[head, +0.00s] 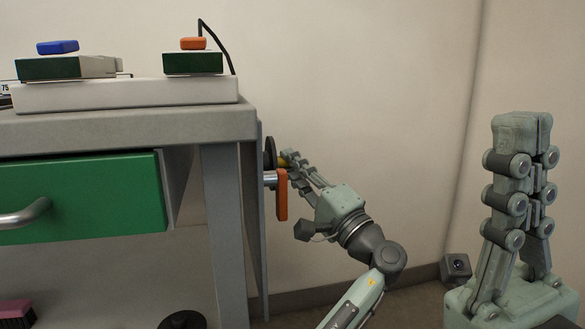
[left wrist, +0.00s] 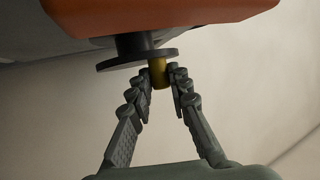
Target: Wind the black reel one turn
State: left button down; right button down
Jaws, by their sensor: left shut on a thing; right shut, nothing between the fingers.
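The black reel (head: 269,153) sits on the right side of the cart, seen nearly edge-on. In the left wrist view the reel (left wrist: 118,62) is a black disc on a dark hub, with a brass-yellow handle (left wrist: 158,74) standing off its face near the rim. My left gripper (head: 286,160) has its fingers on either side of this handle and is shut on it. In the left wrist view the fingertips (left wrist: 160,72) are close about the handle. My right gripper (head: 522,125) points up at the far right, shut and empty, away from the cart.
An orange block (head: 282,195) on a silver rod sticks out just below the reel, close to my left fingers. The cart (head: 130,122) has a green drawer (head: 85,195) slightly out. A pale wall stands behind; the space between my grippers is free.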

pick_arm(q)
jog(key=shift+f, duration=0.1)
dwell(0.4)
jog(key=c, duration=1.4)
grip_release()
jog(key=v, duration=1.2)
jog(key=shift+f, duration=0.15)
